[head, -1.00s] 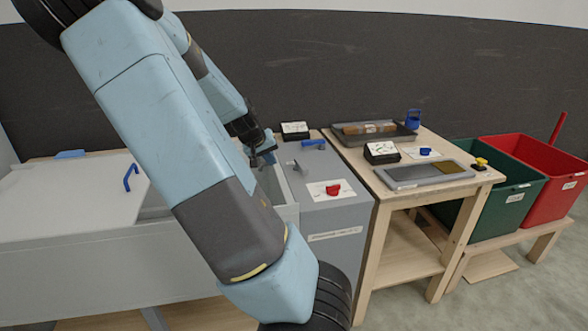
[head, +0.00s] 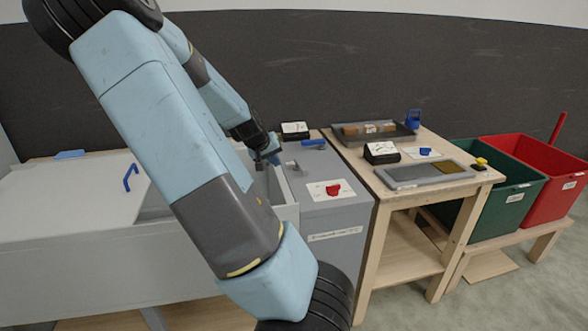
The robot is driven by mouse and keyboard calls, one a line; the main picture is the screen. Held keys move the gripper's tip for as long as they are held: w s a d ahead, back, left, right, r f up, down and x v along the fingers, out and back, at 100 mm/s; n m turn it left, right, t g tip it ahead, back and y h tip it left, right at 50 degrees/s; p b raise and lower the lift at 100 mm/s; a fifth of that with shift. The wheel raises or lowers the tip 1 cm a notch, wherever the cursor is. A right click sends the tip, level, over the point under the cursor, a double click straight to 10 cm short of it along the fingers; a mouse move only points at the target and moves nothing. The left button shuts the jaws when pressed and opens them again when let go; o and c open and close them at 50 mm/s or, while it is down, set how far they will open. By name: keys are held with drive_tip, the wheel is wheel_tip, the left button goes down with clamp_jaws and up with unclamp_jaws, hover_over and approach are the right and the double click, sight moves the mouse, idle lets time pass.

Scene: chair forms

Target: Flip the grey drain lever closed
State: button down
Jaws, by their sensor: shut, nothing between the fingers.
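The grey drain lever (head: 294,167) is a small piece on the grey cabinet top, left of the middle. My gripper (head: 273,160) is shut and empty just left of the lever, over the inner edge of the grey basin. Its tips point down toward the lever. At this size I cannot tell whether they touch it. My large arm covers the middle of the basin and much of the left side.
A red knob (head: 333,190) sits on a white plate in front of the lever. A blue handle (head: 313,142) and a black-and-white box (head: 295,131) stand behind it. A wooden table (head: 440,190) with trays stands to the right, then green (head: 487,190) and red bins (head: 540,172).

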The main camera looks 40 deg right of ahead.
sight(301, 166)
drive_tip(key=x, duration=0.4)
drive_tip(key=shift+d, duration=0.1)
drive_tip(key=x, duration=0.3)
drive_tip(key=shift+d+f, duration=0.15)
drive_tip(key=shift+f, duration=0.1)
drive_tip(key=shift+s+d+r, duration=0.15)
drive_tip(key=shift+s+d, duration=0.35)
drive_tip(key=shift+d, duration=0.3)
drive_tip(key=shift+s+d, duration=0.35)
drive_tip(key=shift+d, duration=0.5)
drive_tip(key=shift+a, duration=0.1)
